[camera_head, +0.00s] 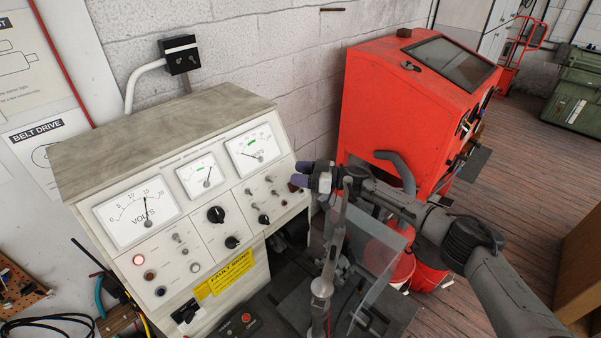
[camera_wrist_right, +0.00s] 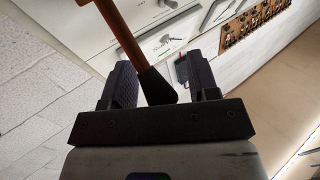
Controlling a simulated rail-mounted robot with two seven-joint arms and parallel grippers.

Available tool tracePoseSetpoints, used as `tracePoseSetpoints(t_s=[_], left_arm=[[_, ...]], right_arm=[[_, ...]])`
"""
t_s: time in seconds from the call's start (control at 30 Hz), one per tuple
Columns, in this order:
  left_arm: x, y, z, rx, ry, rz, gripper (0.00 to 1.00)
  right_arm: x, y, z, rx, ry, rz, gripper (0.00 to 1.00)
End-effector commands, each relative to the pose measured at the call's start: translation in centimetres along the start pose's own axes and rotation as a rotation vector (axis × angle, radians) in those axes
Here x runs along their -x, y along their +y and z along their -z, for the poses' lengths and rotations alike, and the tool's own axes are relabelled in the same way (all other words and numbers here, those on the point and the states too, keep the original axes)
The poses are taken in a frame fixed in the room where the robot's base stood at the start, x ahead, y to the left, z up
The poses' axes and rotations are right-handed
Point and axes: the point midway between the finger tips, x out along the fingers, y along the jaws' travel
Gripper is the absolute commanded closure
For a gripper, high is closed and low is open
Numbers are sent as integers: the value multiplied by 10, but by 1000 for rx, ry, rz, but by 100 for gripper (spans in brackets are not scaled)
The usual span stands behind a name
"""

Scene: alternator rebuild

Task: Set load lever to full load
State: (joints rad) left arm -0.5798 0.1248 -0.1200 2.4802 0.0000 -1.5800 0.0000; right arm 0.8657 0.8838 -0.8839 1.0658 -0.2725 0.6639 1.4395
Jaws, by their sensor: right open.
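The test bench panel (camera_head: 160,215) stands at the left in the head view, with three dials, knobs and small switches. My right gripper (camera_head: 304,179) is beside the panel's right end, with its purple fingertips toward it. In the right wrist view the gripper (camera_wrist_right: 162,85) is open. A lever with a rust-orange shaft (camera_wrist_right: 121,32) and a black end shows between the two fingers, with no clear contact on either. The head view does not clearly show this lever; the gripper hides that area. My left gripper is not in view.
A red cabinet (camera_head: 390,95) stands behind my right arm. A clear shield (camera_head: 378,262) and a grey upright bar (camera_head: 328,265) are below the gripper. A yellow label (camera_head: 224,272) is on the bench front. Open wooden floor (camera_head: 510,185) lies at the right.

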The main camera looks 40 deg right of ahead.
Motion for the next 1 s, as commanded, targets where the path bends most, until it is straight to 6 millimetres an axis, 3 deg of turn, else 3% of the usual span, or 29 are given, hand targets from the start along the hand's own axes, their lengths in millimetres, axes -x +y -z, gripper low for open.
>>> tracePoseSetpoints(t_s=[0.23, 0.8, 1.0], left_arm=[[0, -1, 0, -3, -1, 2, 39], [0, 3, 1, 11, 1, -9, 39], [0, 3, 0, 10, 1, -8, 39]], right_arm=[[0, 0, 0, 0, 0, 0, 45], [0, 0, 0, 0, 0, 1, 99], [0, 0, 0, 0, 1, 1, 100]])
